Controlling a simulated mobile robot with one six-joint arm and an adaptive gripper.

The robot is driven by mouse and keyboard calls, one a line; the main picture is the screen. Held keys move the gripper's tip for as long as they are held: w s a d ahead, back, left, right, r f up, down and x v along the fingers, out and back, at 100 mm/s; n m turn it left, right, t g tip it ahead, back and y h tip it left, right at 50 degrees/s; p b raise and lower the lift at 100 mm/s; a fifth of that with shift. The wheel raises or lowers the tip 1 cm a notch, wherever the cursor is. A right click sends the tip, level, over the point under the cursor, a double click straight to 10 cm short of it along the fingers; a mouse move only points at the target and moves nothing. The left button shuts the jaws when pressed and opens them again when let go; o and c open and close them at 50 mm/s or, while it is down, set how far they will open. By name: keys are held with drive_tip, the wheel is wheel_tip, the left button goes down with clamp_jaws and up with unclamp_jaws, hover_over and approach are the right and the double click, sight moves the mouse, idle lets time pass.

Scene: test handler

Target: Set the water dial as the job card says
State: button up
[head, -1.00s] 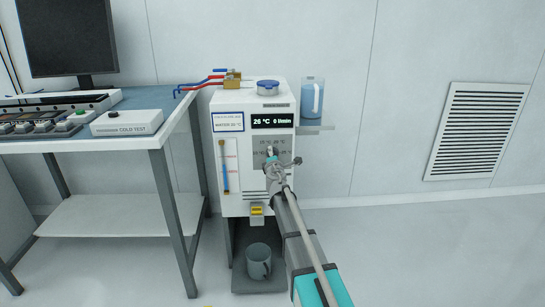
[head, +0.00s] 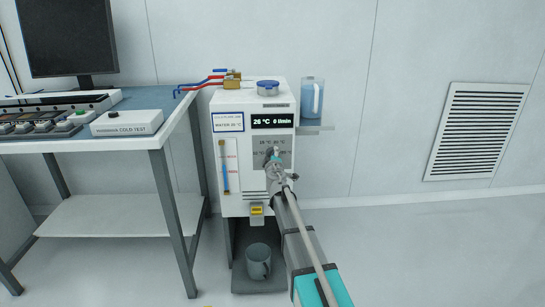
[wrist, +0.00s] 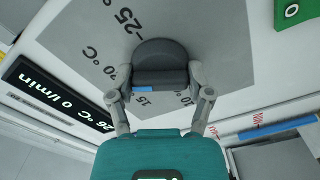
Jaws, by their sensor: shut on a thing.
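The water dial is a dark grey knob (wrist: 160,60) on a grey plate (wrist: 85,45) printed with °C figures, among them 20, 25 and 15. My gripper (wrist: 159,76) is shut on the knob, one finger on each side. A small blue patch shows at the knob's near edge. In the head view my gripper (head: 274,156) covers most of the dial on the white unit's front. The display (head: 272,121) reads about 26 °C and 0 l/min. The blue-edged job card (head: 228,122) says WATER and a °C value too small to read surely.
A blue-topped bench (head: 140,137) with a monitor stands left of the white unit (head: 228,197). A jug (head: 312,98) sits on a side shelf at right. The floor to the right is clear.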

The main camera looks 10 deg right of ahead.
drive_tip(key=shift+w+d+m, duration=0.1)
drive_tip(key=shift+m, duration=0.2)
drive_tip(key=o, duration=1.1)
drive_tip(key=shift+o, duration=0.2)
drive_tip(key=s+a, duration=0.1)
drive_tip(key=s, duration=1.1)
drive_tip(key=shift+a, duration=0.25)
